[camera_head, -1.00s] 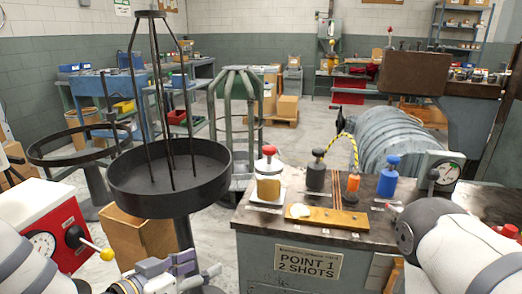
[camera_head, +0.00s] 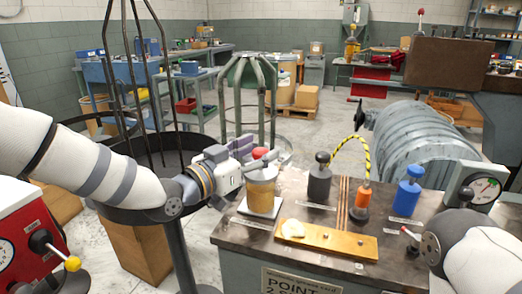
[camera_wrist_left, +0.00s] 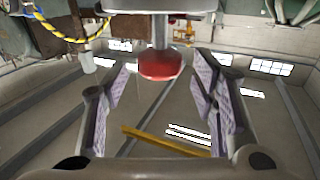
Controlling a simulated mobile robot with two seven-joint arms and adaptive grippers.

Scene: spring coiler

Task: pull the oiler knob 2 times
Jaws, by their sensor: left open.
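The oiler (camera_head: 262,196) is an amber jar with a red knob (camera_head: 260,152) on top, upright on the left part of the dark bench top. My left gripper (camera_head: 264,160) is at knob height in the head view, its fingers around or just beside the knob. In the left wrist view, the red knob (camera_wrist_left: 160,65) shows between the two parted fingers of my left gripper (camera_wrist_left: 163,78), with a gap on both sides. My left gripper is open and holds nothing. My right gripper is out of view; only part of my right arm shows at the lower right.
A round dark tray stand (camera_head: 110,213) is left of the bench.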

